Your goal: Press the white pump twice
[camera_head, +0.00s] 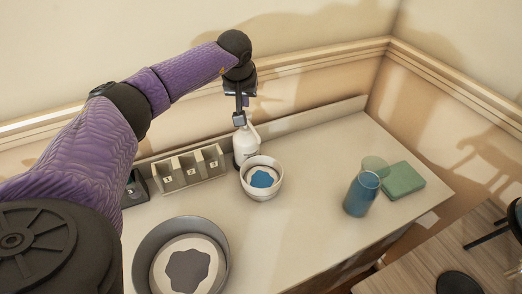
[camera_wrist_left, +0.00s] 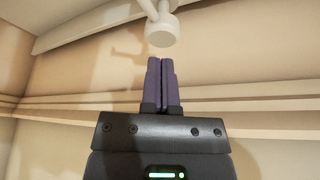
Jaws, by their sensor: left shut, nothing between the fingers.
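The white pump bottle (camera_head: 247,146) stands upright at the back of the counter, behind a white bowl. Its pump head (camera_wrist_left: 162,32) shows at the top of the left wrist view, just past the fingertips. My left gripper (camera_head: 240,120) reaches down over the bottle's top from above; it also shows in the left wrist view (camera_wrist_left: 161,62). Its two purple fingers are together with nothing between them. The gripper partly hides the pump head in the head view, and I cannot tell whether they touch. My right gripper is not in view.
The white bowl (camera_head: 262,190) with blue inside stands close in front of the bottle. A numbered beige holder (camera_head: 188,168) is to its left, a large grey bowl (camera_head: 150,245) in front. A blue cup (camera_head: 361,196) and green box (camera_head: 403,180) stand right. The counter's middle (camera_head: 300,220) is clear.

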